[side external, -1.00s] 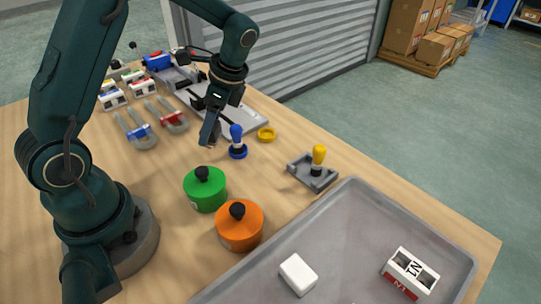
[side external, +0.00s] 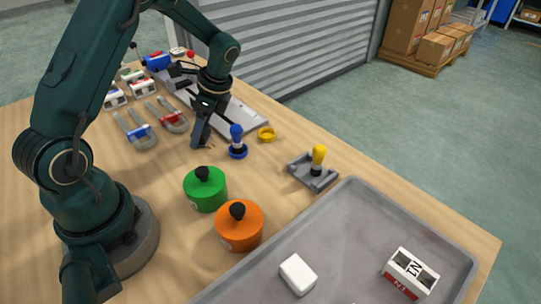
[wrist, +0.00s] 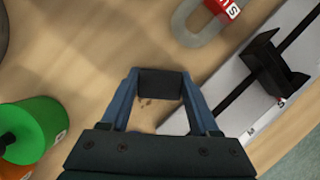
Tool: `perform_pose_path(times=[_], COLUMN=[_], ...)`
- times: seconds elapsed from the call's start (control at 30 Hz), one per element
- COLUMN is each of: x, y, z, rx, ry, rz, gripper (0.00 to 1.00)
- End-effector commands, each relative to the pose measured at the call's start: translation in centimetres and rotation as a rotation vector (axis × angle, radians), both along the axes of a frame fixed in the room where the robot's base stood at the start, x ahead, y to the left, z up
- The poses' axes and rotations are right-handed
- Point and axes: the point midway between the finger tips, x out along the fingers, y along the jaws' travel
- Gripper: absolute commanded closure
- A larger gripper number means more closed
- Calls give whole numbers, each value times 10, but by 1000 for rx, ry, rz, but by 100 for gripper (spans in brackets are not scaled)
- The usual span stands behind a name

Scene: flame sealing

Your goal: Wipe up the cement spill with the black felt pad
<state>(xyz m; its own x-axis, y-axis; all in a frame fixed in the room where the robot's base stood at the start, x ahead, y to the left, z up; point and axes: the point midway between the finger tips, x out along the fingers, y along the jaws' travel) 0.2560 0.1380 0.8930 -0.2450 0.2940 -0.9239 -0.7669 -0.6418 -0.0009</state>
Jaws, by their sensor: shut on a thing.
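My gripper (side external: 200,143) points down over the wooden table, left of the blue-handled stamp. In the wrist view my gripper (wrist: 160,88) has its two blue fingers closed on the black felt pad (wrist: 160,83), held between their tips. The pad is low at the table; I cannot tell whether it touches the wood. Small brown spots (wrist: 147,102), apparently the cement spill, lie on the wood just beside the pad, between the fingers. Any part of the spill under the pad is hidden.
The blue-handled stamp (side external: 237,143), green pot (side external: 205,190) and orange pot (side external: 240,228) stand close by. Horseshoe magnets (side external: 136,130) lie to the left. A grey plate (side external: 240,118) lies behind. A yellow ring (side external: 267,134) and large grey tray (side external: 350,230) are to the right.

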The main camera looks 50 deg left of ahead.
Motion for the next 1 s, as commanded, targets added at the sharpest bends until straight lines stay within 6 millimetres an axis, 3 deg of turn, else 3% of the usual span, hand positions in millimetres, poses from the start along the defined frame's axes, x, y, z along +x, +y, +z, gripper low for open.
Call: perform_pose_path(times=[0.23, 1.0], x=[0, 0], y=[20, -53], z=[0, 0], rx=[1, -1], ry=[1, 1], rz=[0, -3], gripper=[99, 99])
